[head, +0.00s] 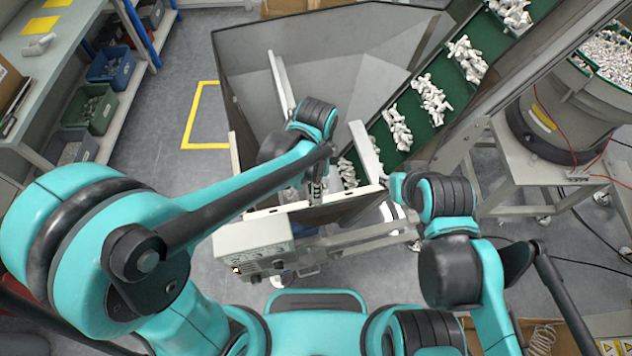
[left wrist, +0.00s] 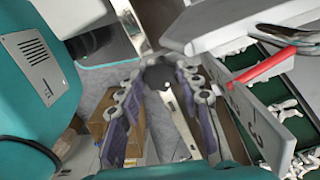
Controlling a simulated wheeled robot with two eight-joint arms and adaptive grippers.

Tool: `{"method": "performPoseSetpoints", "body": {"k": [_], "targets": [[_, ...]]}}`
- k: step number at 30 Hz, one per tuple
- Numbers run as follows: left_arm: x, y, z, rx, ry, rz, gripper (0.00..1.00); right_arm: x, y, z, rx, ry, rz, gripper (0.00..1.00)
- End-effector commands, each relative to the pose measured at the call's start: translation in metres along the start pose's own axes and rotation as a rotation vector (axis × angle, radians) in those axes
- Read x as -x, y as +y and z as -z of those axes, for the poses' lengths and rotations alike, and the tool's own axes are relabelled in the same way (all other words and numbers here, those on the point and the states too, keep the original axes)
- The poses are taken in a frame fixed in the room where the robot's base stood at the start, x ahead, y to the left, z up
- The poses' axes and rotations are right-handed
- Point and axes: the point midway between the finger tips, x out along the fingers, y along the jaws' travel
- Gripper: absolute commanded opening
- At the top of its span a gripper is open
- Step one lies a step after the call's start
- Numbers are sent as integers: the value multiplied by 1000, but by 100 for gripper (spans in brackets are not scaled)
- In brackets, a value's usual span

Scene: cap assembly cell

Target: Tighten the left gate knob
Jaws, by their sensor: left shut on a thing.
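My left gripper (head: 316,188) reaches down at the front edge of the hopper (head: 262,75). In the left wrist view its two jointed fingers (left wrist: 158,88) close around a dark round knob (left wrist: 158,74), which sits between the fingertips. The fingers partly cover the knob, and in the head view my gripper and arm hide it. My right arm is bent to the right of the hopper's front corner, with its hand end (head: 397,187) near the conveyor's lower end; its fingers do not show clearly.
A green conveyor (head: 408,108) with white parts rises to the right. A control box (head: 252,247) hangs below the hopper front. A red bar (left wrist: 258,70) lies beside a pale plate (left wrist: 255,122), close right of my left fingers. A shelf with bins (head: 110,65) stands at left.

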Motion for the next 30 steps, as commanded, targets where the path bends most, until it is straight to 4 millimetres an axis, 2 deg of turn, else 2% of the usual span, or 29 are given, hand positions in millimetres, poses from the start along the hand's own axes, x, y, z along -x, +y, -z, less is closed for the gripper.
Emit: {"method": "performPoseSetpoints", "body": {"k": [6,15,30], "targets": [[0,-1,0,-176,0,1,6,-1,0,-1,0,0,0,32],[0,0,0,-340,0,1,6,-2,0,-1,0,0,0,32],[1,0,0,-408,0,2,6,-2,0,-2,0,0,0,32]]}}
